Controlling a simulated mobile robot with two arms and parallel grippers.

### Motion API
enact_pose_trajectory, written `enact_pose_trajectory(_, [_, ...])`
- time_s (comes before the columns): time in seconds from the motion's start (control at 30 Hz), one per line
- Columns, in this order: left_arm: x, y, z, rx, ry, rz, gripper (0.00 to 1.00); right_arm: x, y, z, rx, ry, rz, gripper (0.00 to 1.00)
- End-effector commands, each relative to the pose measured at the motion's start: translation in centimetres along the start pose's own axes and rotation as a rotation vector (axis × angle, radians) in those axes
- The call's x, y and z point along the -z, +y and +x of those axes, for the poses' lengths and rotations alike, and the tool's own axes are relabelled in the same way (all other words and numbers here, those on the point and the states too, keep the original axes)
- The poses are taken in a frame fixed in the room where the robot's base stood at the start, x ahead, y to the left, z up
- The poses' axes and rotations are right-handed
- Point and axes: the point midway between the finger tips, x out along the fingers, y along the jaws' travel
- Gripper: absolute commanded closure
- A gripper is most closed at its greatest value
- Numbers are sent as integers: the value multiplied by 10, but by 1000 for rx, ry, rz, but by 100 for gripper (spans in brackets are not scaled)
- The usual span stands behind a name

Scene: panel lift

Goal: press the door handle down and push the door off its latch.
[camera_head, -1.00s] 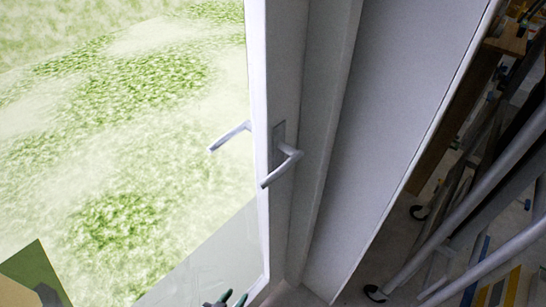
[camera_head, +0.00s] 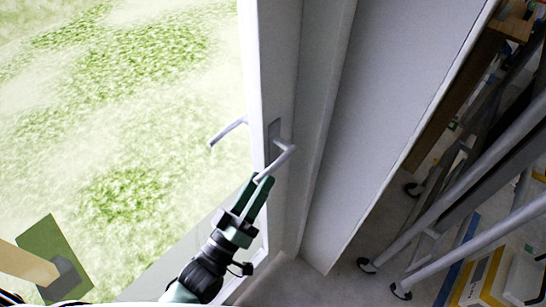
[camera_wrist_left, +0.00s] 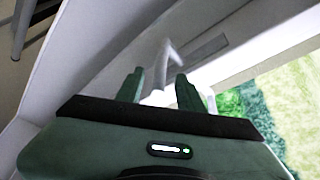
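The pale door handle (camera_head: 285,153) sits on a dark plate on the door's frame. Its lever points down-left in the head view and looks level or nearly so. The outer handle (camera_head: 228,132) shows through the glass. My left gripper (camera_head: 260,180) is at the lever's free end, with its two green fingers apart. In the left wrist view, the lever (camera_wrist_left: 162,62) reaches into the gap between the open fingers (camera_wrist_left: 157,76). Whether a finger touches it I cannot tell. The white door (camera_head: 254,90) looks shut. My right gripper is not in view.
A white wall panel (camera_head: 390,110) stands right of the door. Grey tubes on castors (camera_head: 450,210) and a yellow box (camera_head: 485,275) stand at the right. Bare floor (camera_head: 290,285) shows below the door.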

Motion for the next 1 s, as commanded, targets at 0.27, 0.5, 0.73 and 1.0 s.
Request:
enact_pose_trajectory(0.27, [2,2,47,0,1,1,62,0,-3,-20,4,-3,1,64])
enact_pose_trajectory(0.5, [0,1,62,0,0,1,62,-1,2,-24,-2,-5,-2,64])
enact_pose_trajectory(0.73, [0,0,62,0,-1,2,62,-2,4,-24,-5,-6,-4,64])
enact_pose_trajectory(1.0, [0,0,62,1,-1,2,100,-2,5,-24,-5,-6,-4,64])
